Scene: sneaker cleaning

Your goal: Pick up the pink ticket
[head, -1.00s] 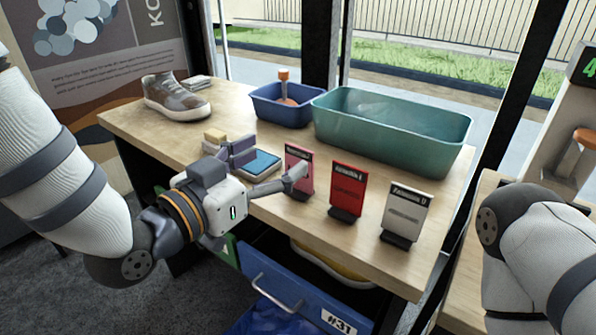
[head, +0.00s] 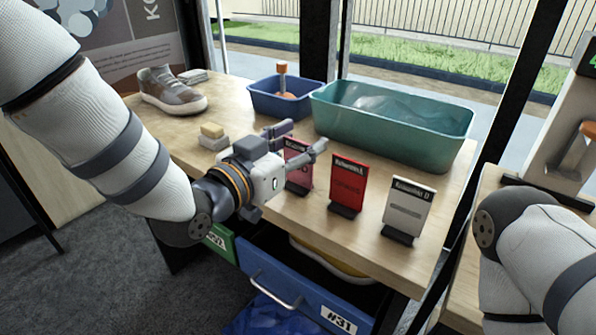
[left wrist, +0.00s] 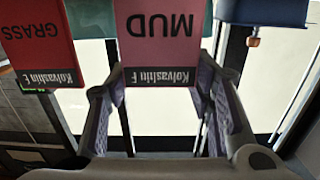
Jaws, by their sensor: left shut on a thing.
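The pink ticket (head: 303,176) stands upright near the table's front edge, left of the red ticket, partly covered by my left gripper (head: 302,139). In the left wrist view the pink ticket (left wrist: 164,35) shows upside down with the word MUD, between the two fingers of my left gripper (left wrist: 158,70). The left gripper is shut on it. I cannot tell whether its base still touches the table. My right gripper is out of view.
A red ticket (head: 347,183) and a white ticket (head: 408,208) stand to the right. Behind are a teal tub (head: 440,148), a blue bin (head: 262,101) with an orange-topped brush and a sneaker (head: 172,92). A sponge (head: 212,131) lies left. A blue drawer (head: 300,285) is open below.

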